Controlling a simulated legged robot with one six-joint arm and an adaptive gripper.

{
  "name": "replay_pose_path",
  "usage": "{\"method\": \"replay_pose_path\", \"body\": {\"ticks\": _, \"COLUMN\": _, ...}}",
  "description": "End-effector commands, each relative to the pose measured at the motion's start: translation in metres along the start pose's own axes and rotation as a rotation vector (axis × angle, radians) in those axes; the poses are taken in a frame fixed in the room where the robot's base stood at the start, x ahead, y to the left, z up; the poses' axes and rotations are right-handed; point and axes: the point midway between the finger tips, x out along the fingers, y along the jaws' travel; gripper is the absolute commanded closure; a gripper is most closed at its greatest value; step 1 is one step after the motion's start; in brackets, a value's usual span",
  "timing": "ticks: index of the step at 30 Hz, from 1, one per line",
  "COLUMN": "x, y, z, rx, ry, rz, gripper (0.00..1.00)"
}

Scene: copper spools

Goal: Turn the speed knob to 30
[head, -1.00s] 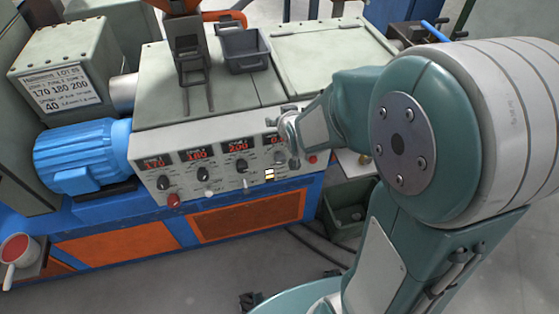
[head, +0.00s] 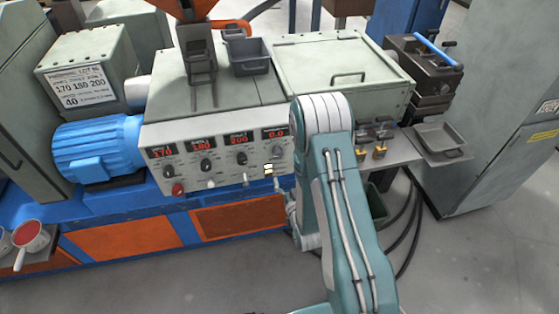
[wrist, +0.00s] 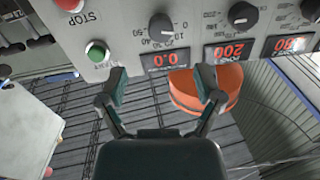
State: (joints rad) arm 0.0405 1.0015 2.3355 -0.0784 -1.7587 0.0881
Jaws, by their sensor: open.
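The speed knob (head: 277,151) is a small dark knob at the right end of the grey control panel, under a red display (head: 275,133) reading 0.0. In the wrist view the panel is upside down; the knob (wrist: 161,27) shows a light pointer line and a dial with printed numbers, beside its 0.0 display (wrist: 166,61). My gripper (wrist: 162,84) is open and empty, its two fingers apart on either side below that display and clear of the knob. In the head view my arm hides the gripper's fingers.
Other knobs (head: 241,158) sit left on the panel under displays reading 170, 180 and 200. In the wrist view a green button (wrist: 97,50) and a red STOP button (wrist: 70,4) lie left of the knob, the green one close to a finger. An orange shape (wrist: 200,92) shows behind.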

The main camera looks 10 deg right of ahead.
Motion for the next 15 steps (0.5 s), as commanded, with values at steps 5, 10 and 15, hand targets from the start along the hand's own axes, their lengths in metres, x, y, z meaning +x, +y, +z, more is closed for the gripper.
{"method": "replay_pose_path", "body": {"ticks": 5, "x": 0.009, "y": -0.001, "z": 0.001, "rx": 0.000, "ry": 0.011, "rz": -0.002, "gripper": 0.16}}
{"method": "replay_pose_path", "body": {"ticks": 10, "x": 0.038, "y": -0.001, "z": 0.000, "rx": 0.001, "ry": 0.012, "rz": -0.003, "gripper": 0.16}}
{"method": "replay_pose_path", "body": {"ticks": 15, "x": 0.070, "y": -0.001, "z": 0.000, "rx": 0.000, "ry": 0.010, "rz": -0.003, "gripper": 0.16}}
